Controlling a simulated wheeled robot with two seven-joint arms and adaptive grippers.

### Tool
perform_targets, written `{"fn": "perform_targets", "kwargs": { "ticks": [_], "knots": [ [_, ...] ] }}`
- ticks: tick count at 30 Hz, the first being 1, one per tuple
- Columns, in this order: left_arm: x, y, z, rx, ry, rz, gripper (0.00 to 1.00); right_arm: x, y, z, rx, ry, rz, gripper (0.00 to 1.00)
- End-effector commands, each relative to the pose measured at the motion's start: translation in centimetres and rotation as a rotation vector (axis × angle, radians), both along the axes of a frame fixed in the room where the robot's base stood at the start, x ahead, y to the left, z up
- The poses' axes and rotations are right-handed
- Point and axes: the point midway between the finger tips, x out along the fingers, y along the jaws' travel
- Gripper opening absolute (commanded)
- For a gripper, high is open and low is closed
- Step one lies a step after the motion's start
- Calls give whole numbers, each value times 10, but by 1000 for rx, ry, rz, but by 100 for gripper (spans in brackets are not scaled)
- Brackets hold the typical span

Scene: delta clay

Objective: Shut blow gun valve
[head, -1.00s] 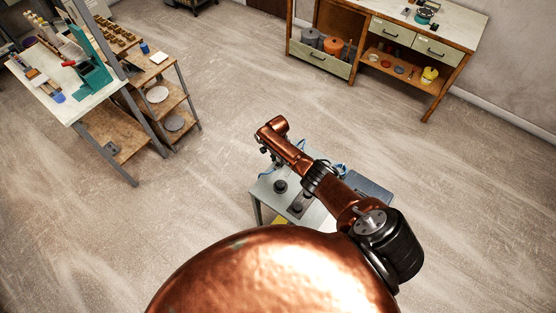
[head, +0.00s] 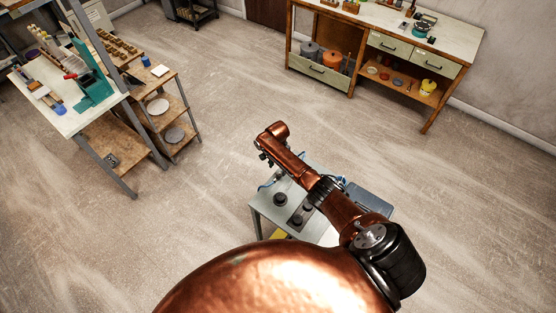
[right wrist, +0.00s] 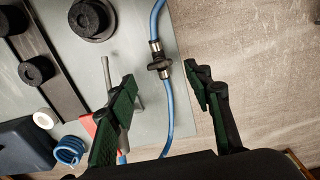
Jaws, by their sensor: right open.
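The valve (right wrist: 158,62) is a small dark fitting with metal ends, in line on a blue hose (right wrist: 168,103) in the right wrist view. My right gripper (right wrist: 165,80) is open and empty, its green-padded fingers on either side of the hose just below the valve in the picture. Whether they touch it I cannot tell. A red part with a grey rod (right wrist: 138,92), perhaps the blow gun, is partly hidden behind the left finger. In the head view the right gripper (head: 264,159) is small and dark at the arm's end, by the table. My left gripper is not in view.
The small grey table (head: 268,212) carries black round knobs (right wrist: 92,18), a dark rail, a white roll (right wrist: 44,118) and a blue-grey case (head: 368,198). A workbench (head: 440,40) stands at the back right, shelving (head: 150,120) at the left. Open floor lies between.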

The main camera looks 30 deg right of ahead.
Motion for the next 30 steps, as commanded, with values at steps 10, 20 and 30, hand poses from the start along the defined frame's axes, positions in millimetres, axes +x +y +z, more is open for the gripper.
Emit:
{"fn": "perform_targets", "kwargs": {
  "ticks": [10,20,30],
  "knots": [
    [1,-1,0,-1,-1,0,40,1,0,64,-1,-3,-1,46],
    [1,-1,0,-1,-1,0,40,0,-1,77,-2,0,-1,46],
    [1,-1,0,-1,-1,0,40,0,-1,76,-2,0,-1,46]
  ]
}}
